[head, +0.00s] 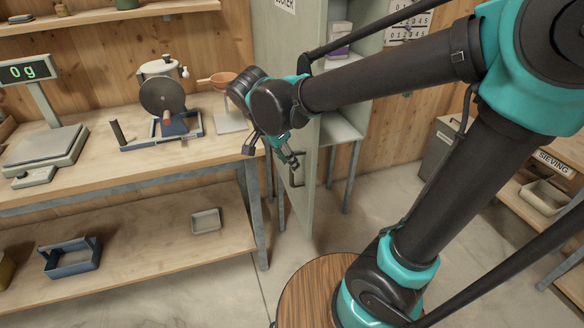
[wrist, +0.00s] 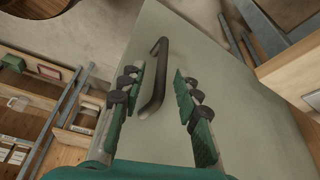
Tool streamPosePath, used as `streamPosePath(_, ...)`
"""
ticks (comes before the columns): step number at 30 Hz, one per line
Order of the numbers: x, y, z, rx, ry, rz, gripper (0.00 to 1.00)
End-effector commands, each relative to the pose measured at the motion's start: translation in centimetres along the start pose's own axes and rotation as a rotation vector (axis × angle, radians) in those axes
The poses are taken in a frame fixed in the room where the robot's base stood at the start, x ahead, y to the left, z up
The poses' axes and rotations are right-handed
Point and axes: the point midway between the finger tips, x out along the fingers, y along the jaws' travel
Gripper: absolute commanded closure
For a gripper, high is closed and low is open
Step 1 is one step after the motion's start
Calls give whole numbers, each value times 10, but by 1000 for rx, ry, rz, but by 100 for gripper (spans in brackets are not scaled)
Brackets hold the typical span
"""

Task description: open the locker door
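The locker door (head: 274,50) is a pale grey-green panel with a label near its top. It stands swung out at an angle, and the inside of the locker with its shelves (head: 340,129) shows to its right. My gripper (head: 270,155) is at the door's face, low on the panel. In the wrist view the dark bar handle (wrist: 156,88) on the door (wrist: 235,105) lies between my two spread fingers. A gap shows on both sides of the handle, so the gripper is open. Whether a finger touches the door cannot be told.
A workbench (head: 100,172) with a scale (head: 45,148) and a hand-cranked grinder (head: 162,97) stands close left of the door. A round wooden stool-like top (head: 300,295) is at the bottom. Bare floor (head: 390,195) shows right of the door.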

Motion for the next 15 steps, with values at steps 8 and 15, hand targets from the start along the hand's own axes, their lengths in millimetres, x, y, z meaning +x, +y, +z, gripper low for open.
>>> streamPosePath(8, -53, 1, 0, -3, 0, 1, 67)
streamPosePath(15, -75, 1, 0, -1, 0, 1, 67)
